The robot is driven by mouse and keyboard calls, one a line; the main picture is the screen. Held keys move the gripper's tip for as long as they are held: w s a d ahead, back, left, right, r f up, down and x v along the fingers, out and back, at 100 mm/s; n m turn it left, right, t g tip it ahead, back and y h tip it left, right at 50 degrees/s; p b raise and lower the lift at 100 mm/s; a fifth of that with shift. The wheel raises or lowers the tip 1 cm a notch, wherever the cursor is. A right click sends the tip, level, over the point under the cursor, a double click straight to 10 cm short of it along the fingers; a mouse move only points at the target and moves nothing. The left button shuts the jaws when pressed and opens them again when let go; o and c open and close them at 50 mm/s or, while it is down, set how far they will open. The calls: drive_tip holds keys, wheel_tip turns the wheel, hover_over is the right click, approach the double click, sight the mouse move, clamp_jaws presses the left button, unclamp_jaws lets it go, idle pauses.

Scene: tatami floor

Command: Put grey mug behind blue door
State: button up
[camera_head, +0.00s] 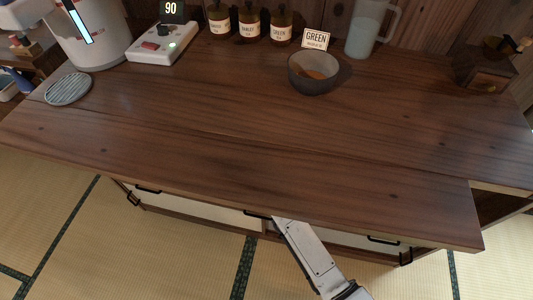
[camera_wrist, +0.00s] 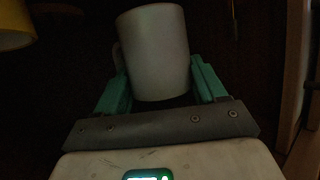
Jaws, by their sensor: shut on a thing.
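A grey mug (camera_wrist: 156,45) stands out pale against the dark in the wrist view, with its handle on the left side. My gripper (camera_wrist: 160,84) is shut on it, one green finger on each side of the mug. In the head view my arm reaches under the front edge of the wooden counter (camera_head: 230,150), so the gripper and mug are hidden there. I cannot make out a blue door in either view.
Pale fronts with black handles (camera_head: 383,240) sit below the counter. A yellow object (camera_wrist: 14,26) is at the upper left of the wrist view, and a lighter upright edge (camera_wrist: 296,75) is close on the right. On the counter stands a dark bowl (camera_head: 313,82).

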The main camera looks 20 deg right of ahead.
wheel_tip(320, 180, down, 3)
drive_tip(key=shift+r+b, duration=0.1)
drive_tip(key=shift+b, duration=0.45)
drive_tip(key=shift+f+b, duration=0.8)
drive_tip(key=shift+f, duration=1.2)
drive_tip(key=shift+w+f, duration=0.1)
drive_tip(key=shift+w, duration=0.05)
drive_tip(key=shift+f, duration=0.2)
drive_tip(key=o, duration=1.3)
drive_tip(key=shift+r, duration=0.1)
